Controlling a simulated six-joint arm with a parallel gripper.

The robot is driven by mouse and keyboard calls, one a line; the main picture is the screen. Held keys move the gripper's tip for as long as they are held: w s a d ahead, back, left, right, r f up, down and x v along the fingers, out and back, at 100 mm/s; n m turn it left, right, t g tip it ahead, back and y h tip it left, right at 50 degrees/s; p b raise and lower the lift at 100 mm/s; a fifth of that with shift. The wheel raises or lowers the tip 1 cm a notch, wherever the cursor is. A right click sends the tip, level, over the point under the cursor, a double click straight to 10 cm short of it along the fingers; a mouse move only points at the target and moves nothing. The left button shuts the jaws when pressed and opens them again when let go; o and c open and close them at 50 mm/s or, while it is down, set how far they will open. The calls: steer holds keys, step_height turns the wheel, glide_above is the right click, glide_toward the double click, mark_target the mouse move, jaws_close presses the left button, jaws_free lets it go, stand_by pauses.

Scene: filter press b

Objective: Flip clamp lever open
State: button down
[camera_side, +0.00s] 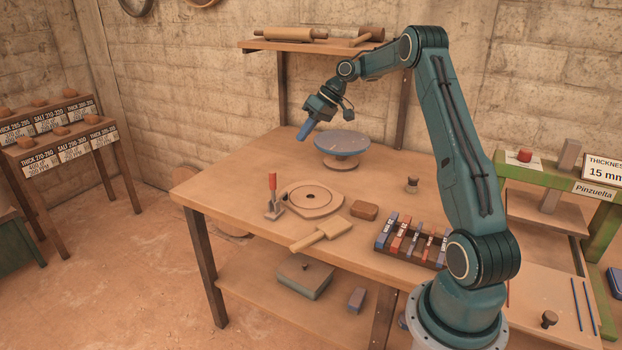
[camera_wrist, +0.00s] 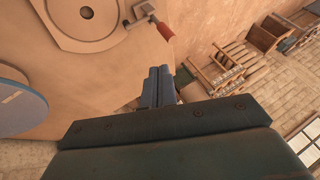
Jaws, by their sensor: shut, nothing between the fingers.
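The clamp lever (camera_side: 272,182) has a red grip and stands upright on a small metal clamp (camera_side: 274,209) at the left edge of a round wooden plate (camera_side: 311,199). In the wrist view the red lever grip (camera_wrist: 165,31) shows at the top, beside the plate (camera_wrist: 85,18), and the metal clamp is partly visible. My gripper (camera_side: 302,136) has blue fingers, is shut and empty, and hangs in the air above the back of the table, near the blue-topped turntable. In the wrist view its fingertips (camera_wrist: 159,72) point toward the table edge, apart from the lever.
The blue-topped turntable (camera_side: 342,142) stands at the table's back. A wooden paddle (camera_side: 322,234), a brown block (camera_side: 365,211), a small knob (camera_side: 412,184) and a rack of coloured pieces (camera_side: 408,241) are on the table (camera_side: 232,193). The table's left part is clear.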

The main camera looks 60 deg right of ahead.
steer(key=shift+s+d+f, duration=0.2)
steer(key=shift+d+f, duration=0.6)
steer(key=shift+d, duration=0.1)
steer(key=shift+s+d+f, duration=0.2)
steer(key=shift+d+f, duration=0.55)
steer(key=shift+d, duration=0.1)
steer(key=w+a+f, duration=0.5)
steer(key=a+f, duration=0.2)
steer(key=a, duration=0.1)
steer(key=shift+w+f, duration=0.2)
steer(key=shift+f, duration=0.2)
